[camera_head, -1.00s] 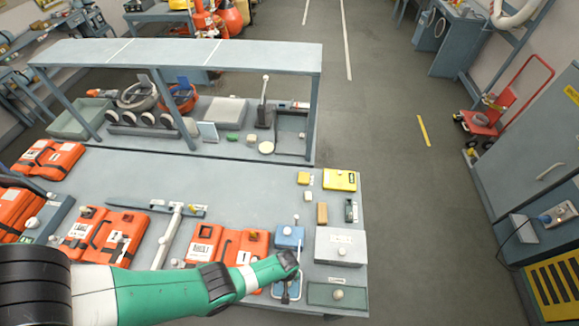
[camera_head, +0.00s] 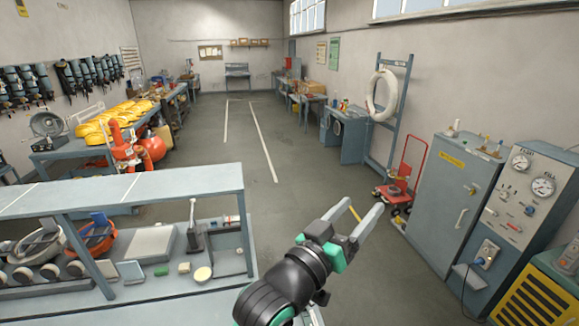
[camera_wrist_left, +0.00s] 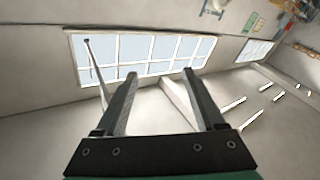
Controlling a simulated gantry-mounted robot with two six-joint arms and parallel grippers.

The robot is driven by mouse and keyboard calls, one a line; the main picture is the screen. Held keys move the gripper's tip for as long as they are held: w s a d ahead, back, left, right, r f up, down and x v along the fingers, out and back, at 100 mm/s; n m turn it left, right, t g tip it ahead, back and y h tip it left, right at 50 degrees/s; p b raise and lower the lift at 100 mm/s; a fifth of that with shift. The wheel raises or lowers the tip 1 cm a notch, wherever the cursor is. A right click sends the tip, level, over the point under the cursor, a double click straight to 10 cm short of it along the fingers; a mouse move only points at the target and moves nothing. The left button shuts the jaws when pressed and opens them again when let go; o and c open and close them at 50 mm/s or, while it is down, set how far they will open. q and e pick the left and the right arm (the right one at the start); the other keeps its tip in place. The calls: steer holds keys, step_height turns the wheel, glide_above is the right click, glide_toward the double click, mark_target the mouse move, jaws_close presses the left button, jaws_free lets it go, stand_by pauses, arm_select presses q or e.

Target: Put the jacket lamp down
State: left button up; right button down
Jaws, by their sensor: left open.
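My left gripper (camera_head: 362,205) is raised near the right end of the grey shelf unit in the head view, with its two fingers apart and pointing up and away. In the left wrist view the open fingers (camera_wrist_left: 160,73) have nothing between them but wall and window behind. No jacket lamp can be made out in either current view. The orange jackets and the front of the bench are out of the head view. My right gripper is not in view.
A grey cabinet (camera_head: 450,190), a gauge panel (camera_head: 515,205) and a red hand truck (camera_head: 402,180) are at the right. Open floor lies beyond the gripper.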

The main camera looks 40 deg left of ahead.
arm_select(q)
steer(key=s+r+m+t+h, duration=0.1)
steer(key=s+r+m+t, duration=0.3)
steer(key=s+r, duration=1.5)
step_height(320, 180, up, 3)
steer(key=d+t, duration=0.1)
steer(key=t, duration=0.3)
